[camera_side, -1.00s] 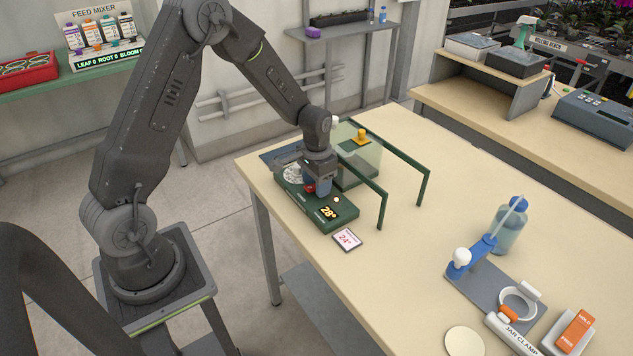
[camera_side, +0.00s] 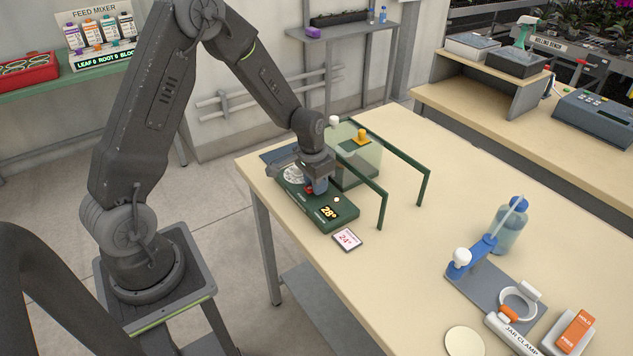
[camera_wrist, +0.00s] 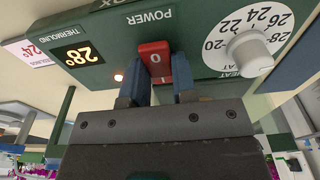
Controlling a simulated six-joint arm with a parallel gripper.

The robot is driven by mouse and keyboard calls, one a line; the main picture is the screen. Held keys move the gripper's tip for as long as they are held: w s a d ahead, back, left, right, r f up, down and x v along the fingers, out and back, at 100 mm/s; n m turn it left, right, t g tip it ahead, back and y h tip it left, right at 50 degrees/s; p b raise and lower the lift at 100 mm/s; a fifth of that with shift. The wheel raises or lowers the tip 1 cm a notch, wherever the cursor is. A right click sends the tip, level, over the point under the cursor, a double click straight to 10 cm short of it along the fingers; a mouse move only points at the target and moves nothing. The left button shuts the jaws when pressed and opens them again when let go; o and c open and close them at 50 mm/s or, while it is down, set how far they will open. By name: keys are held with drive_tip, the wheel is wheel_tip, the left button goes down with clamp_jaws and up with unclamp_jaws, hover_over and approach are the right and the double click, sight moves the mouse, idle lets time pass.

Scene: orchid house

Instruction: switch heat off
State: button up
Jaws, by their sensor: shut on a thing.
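The dark green heat control box (camera_side: 290,197) lies near the left edge of the table. Its red POWER rocker (camera_wrist: 154,58), marked 0 and I, shows in the wrist view. My gripper (camera_wrist: 160,88) is shut on the rocker, with one blue fingertip at each side of it; in the side view my gripper (camera_side: 318,186) stands on the box and partly hides the rocker (camera_side: 309,189). The display (camera_wrist: 80,54) reads 28°. The white HEAT dial (camera_wrist: 250,50) with its knob is beside the rocker.
A card (camera_side: 347,239) reading 24° lies before the box. A clear tank (camera_side: 360,168) with a yellow knob and a green rail frame (camera_side: 384,205) stand close behind it. The jar clamp (camera_side: 480,285) and a bottle (camera_side: 509,228) are at right; the middle table is clear.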

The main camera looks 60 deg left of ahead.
sight(311, 188)
drive_tip(key=o, duration=0.9)
drive_tip(key=shift+r, duration=0.1)
drive_tip(key=r, duration=0.4)
drive_tip(key=s+r, duration=0.1)
drive_tip(key=r, duration=0.8)
drive_tip(key=shift+s+r, duration=0.25)
drive_tip(key=shift+r, duration=0.05)
